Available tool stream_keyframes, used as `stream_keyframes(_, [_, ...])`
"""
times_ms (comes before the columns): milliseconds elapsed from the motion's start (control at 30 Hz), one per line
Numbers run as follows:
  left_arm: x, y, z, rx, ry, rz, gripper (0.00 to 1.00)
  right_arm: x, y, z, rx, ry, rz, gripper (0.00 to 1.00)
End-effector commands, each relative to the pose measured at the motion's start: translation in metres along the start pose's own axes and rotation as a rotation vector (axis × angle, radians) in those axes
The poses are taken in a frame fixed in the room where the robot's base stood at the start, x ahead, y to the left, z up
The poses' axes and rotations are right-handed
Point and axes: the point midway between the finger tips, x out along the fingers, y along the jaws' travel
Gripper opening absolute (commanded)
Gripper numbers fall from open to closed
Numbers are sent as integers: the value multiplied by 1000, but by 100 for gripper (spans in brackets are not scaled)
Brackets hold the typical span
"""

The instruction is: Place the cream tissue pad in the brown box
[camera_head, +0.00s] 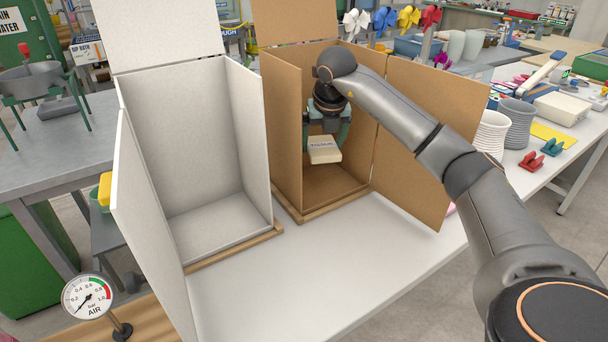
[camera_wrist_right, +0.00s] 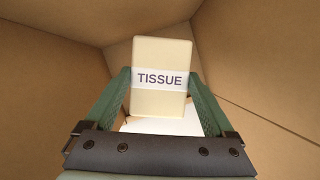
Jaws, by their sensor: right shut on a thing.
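The cream tissue pad (camera_head: 324,150) has a white band marked TISSUE and is inside the brown box (camera_head: 284,140), above its floor. It also shows in the right wrist view (camera_wrist_right: 161,98), between the green fingers. My right gripper (camera_head: 326,134) is shut on the pad and reaches into the brown box through its open front. In the right wrist view the brown walls surround the pad, and a white patch (camera_wrist_right: 160,126) shows below it. My left gripper is not in view.
A white box (camera_head: 205,150) with open flaps stands left of the brown box. The brown box's right flap (camera_head: 425,130) is beside my arm. The white table front (camera_head: 320,270) is clear. Grey ribbed pots (camera_head: 517,122) and red and teal clips stand at the right.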

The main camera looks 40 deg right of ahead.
Motion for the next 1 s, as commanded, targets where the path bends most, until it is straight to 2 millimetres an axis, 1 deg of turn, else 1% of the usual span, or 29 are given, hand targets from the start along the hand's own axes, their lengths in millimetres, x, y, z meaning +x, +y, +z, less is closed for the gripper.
stream_keyframes(67, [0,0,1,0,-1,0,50,2,0,-1,1,1,-1,36])
stream_keyframes(133, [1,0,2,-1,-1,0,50,10,0,-5,0,4,-3,36])
stream_keyframes(300, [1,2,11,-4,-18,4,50,40,0,-18,-1,5,-3,36])
stream_keyframes(400, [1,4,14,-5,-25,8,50,53,0,-23,-1,4,-2,36])
stream_keyframes(567, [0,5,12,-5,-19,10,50,63,0,-27,-1,2,-1,36])
stream_keyframes(800, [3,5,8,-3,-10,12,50,92,0,-39,-1,3,-1,36])
stream_keyframes(1000, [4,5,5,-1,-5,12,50,93,0,-39,-1,1,0,36])
